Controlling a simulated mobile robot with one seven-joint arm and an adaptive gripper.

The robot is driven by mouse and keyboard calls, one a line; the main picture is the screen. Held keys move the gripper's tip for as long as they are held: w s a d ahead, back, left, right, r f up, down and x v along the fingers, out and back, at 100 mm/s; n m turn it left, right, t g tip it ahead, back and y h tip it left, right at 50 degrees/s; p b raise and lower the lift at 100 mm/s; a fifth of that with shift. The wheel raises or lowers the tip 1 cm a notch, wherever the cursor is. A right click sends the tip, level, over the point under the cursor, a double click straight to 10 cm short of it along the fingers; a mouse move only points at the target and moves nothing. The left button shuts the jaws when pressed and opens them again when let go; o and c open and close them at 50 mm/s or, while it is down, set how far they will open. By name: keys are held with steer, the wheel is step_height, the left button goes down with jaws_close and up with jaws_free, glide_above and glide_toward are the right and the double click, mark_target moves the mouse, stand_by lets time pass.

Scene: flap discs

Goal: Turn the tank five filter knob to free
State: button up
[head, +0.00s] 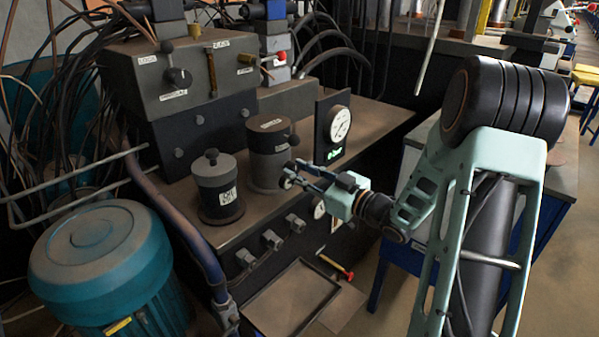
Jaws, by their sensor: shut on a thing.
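A grey cylindrical tank (268,148) with a dark top, a small label and a black-knobbed lever stands on the bench. A small filter knob (287,182) sits low on its front right side. My gripper (291,174) reaches in from the right, with its fingers shut on this knob. The fingers hide much of the knob, so I cannot tell which way it points or read its marks. The tank's label is too small to read.
A shorter dark canister (217,190) stands left of the tank. A gauge (340,123) stands behind my fingers. A control box (190,75) with levers is at the back. A teal motor (100,255) fills the lower left. A tray (292,300) lies below, beside a red-handled tool (337,266).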

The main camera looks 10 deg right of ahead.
jaws_close()
steer(key=shift+f+n+b, duration=0.1)
steer(key=shift+n+b, duration=0.3)
steer(key=shift+b, duration=0.15)
steer(key=shift+f+n+b, duration=0.15)
steer(key=shift+n+b, duration=0.85)
steer(key=shift+b, duration=0.15)
steer(key=n+b, duration=0.3)
steer(key=n, duration=0.1)
steer(key=shift+n+b, duration=0.3)
steer(key=n, duration=0.4)
steer(key=shift+a+n, duration=0.1)
steer(key=shift+n, duration=0.2)
steer(key=n, duration=0.5)
steer(key=shift+n, duration=0.4)
steer(key=o, duration=1)
jaws_free()
